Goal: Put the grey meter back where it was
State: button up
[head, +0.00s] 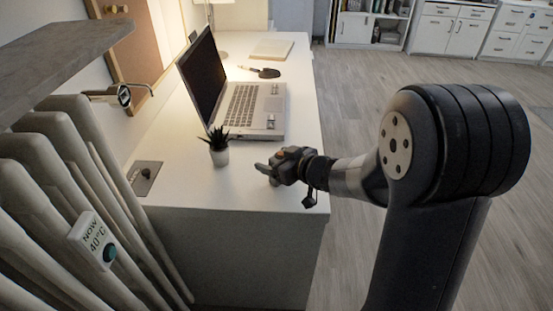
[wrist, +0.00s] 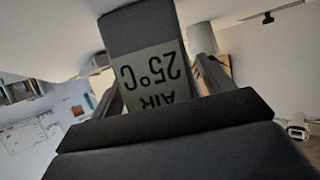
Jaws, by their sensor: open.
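A dark grey meter with a lighter display reading "AIR 25°C" (wrist: 155,78) shows upside down in the wrist view, between the fingers of my gripper (wrist: 160,88). The jaws are open around it, one finger on each side. I cannot tell whether either finger touches it. In the head view my gripper (head: 268,168) is low over the near right part of the white desk (head: 240,190), right of the potted plant. The meter cannot be made out clearly there.
An open laptop (head: 240,105) and a small potted plant (head: 219,150) stand on the desk. A flat grey plate (head: 146,177) lies at its left edge. A white "NOW 40°C" unit (head: 94,240) is on the radiator (head: 35,200).

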aim_at(277, 153)
jog(key=shift+r, duration=0.1)
jog(key=shift+s+d+r, duration=0.15)
jog(key=shift+r, duration=0.1)
jog(key=p+v, duration=0.3)
jog(key=v, duration=0.8)
jog(key=shift+s+d+p, duration=0.2)
jog(key=shift+s+p, duration=0.05)
jog(key=shift+p, duration=0.1)
jog(key=b+x, duration=0.3)
jog(key=x, duration=0.9)
jog(key=shift+f+b, duration=0.1)
jog(key=shift+b, duration=0.25)
notch_tip(277, 153, up, 2)
jog(key=shift+w+a+r+p, duration=0.1)
jog(key=shift+r+p, duration=0.05)
jog(key=shift+p, duration=0.55)
jog(key=shift+r+p, duration=0.3)
jog(key=shift+r, duration=0.35)
